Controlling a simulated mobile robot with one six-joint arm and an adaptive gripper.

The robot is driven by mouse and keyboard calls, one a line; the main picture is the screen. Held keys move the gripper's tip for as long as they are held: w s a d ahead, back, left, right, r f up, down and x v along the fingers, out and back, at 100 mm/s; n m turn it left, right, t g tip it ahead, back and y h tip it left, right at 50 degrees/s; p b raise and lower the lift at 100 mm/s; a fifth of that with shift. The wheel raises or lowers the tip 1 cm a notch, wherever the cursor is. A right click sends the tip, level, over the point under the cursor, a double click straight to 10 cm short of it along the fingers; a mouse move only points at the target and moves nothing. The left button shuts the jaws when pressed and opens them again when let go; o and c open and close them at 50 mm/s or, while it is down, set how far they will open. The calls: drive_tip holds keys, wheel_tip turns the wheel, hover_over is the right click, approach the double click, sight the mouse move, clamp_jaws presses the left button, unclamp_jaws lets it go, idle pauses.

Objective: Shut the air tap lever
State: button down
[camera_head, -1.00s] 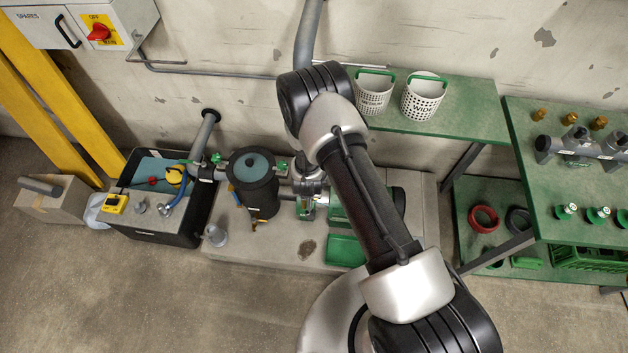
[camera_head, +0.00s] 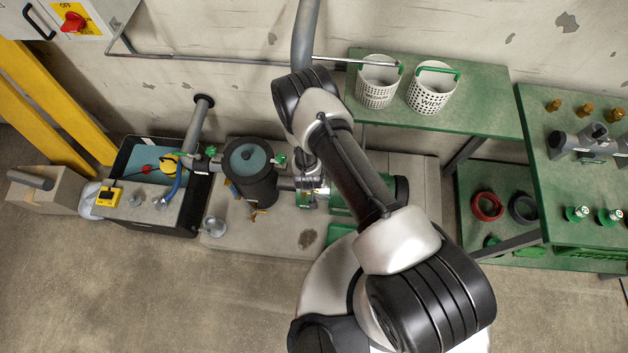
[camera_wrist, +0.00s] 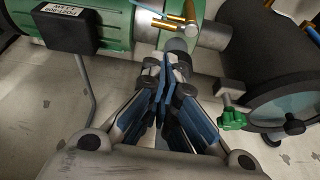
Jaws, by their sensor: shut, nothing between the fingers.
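My gripper (camera_wrist: 165,100) is shut and empty in the wrist view, its blue-and-black fingers together in front of the grey pipe joint. I cannot tell for sure which part is the air tap lever. A green valve knob (camera_wrist: 232,119) is right of the fingers.
A green shelf (camera_head: 480,110) with white baskets (camera_head: 432,92) is behind, and a green rack (camera_head: 560,200) stands right. Bare floor (camera_head: 170,300) lies in front.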

drive_tip(key=b+x, duration=0.3)
drive_tip(key=x, duration=0.6)
